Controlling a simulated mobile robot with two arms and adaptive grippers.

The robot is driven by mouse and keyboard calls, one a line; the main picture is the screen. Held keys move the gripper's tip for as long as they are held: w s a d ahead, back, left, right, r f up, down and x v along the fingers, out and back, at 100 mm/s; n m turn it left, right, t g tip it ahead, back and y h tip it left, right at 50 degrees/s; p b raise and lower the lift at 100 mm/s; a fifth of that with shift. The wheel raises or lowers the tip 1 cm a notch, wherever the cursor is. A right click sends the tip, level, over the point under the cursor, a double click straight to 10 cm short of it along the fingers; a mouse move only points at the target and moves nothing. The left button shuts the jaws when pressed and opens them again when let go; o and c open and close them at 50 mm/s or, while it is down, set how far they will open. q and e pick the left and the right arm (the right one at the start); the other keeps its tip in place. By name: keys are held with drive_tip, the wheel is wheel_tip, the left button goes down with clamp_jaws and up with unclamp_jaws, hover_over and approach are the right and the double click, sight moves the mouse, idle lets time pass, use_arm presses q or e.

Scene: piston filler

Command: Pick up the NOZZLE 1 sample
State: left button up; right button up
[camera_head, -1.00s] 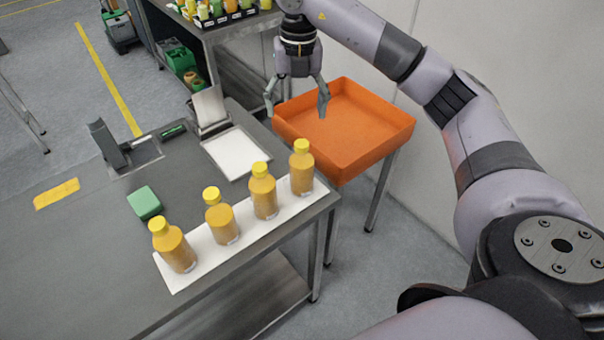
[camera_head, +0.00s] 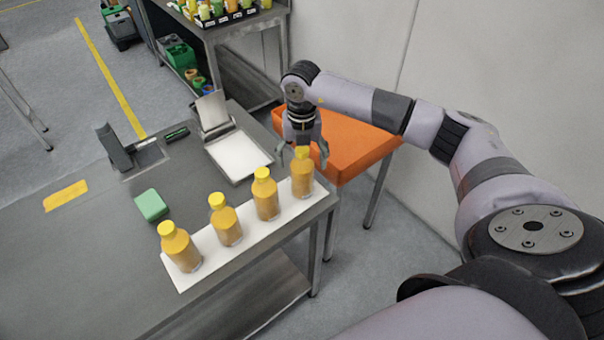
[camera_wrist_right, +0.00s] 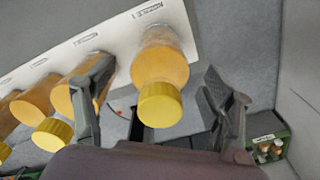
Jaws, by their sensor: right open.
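Several yellow-capped bottles of orange liquid stand upright in a row on a white strip (camera_head: 195,262). The NOZZLE 1 sample (camera_head: 302,177) is the rightmost bottle, at the table's corner. In the right wrist view the same bottle (camera_wrist_right: 160,62) stands beside a printed label that appears to read NOZZLE 1. My right gripper (camera_head: 303,160) is open above this bottle, pointing down, with one finger on each side of its cap. In the right wrist view both fingers show apart from the bottle. My left gripper is not in view.
The neighbouring bottle (camera_head: 266,195) stands close on the left; in the wrist view the left finger overlaps it. An orange tray (camera_head: 358,148) on a stand is behind the arm. A scale-like device (camera_head: 240,154), a green block (camera_head: 151,205) and a yellow marker (camera_head: 65,196) lie on the table.

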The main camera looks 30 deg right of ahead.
drive_tip(key=shift+s+f+p, duration=0.1)
drive_tip(key=shift+f+p, duration=0.25)
drive_tip(key=shift+f, duration=1.2)
drive_tip(key=shift+r, duration=0.1)
drive_tip(key=c, duration=1.6)
